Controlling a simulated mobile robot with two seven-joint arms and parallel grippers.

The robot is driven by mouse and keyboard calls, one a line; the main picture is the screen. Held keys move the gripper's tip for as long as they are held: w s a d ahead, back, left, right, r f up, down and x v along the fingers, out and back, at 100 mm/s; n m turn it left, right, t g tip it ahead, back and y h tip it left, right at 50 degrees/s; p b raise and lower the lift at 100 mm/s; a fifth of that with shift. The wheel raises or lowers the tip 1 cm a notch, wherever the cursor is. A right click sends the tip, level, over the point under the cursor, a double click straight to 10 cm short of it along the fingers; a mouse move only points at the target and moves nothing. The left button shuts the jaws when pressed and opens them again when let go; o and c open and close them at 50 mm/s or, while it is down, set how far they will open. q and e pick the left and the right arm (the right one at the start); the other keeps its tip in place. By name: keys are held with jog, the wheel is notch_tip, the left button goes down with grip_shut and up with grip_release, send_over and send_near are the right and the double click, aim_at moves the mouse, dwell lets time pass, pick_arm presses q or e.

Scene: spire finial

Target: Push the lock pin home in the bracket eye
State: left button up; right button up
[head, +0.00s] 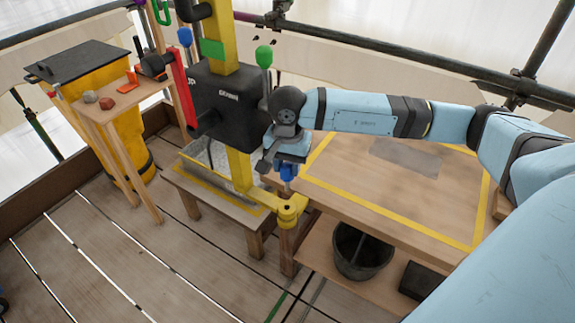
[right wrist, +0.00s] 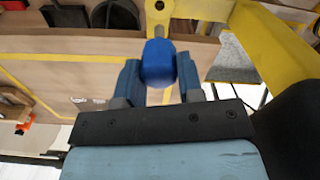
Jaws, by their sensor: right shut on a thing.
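The lock pin's blue knob (head: 289,172) shows below my right gripper (head: 283,163) in the head view. In the right wrist view the blue knob (right wrist: 158,63) sits between the two fingers of my right gripper (right wrist: 159,80), which is shut on it. The yellow bracket eye (head: 289,211) is just below the knob in the head view, at the end of the yellow post's foot. Part of the yellow bracket (right wrist: 185,9) shows behind the knob in the wrist view. My left gripper is not in view.
A black box (head: 222,100) is on the yellow post (head: 238,170). A wooden bench (head: 390,215) with yellow tape is right of the bracket, with a dark bucket (head: 362,250) below. A low trough stand (head: 215,192) and a yellow bin (head: 95,75) are left. The front floor is clear.

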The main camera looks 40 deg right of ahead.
aim_at(287, 190)
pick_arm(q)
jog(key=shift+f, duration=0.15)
pick_arm(e)
jog(key=shift+f+b, duration=0.15)
jog(key=shift+b, duration=0.35)
jog(key=shift+f+b, duration=0.55)
jog(key=shift+f, duration=0.1)
notch_tip(287, 190, down, 2)
jog(key=shift+f+b, duration=0.25)
jog(key=shift+b, duration=0.8)
jog(key=shift+f+b, duration=0.55)
jog(key=shift+f, duration=0.1)
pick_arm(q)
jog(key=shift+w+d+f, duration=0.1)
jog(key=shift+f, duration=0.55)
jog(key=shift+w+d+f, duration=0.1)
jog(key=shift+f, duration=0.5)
pick_arm(e)
jog(key=shift+f, duration=0.2)
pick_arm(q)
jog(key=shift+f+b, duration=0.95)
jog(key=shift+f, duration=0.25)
pick_arm(e)
jog(key=shift+f, duration=0.25)
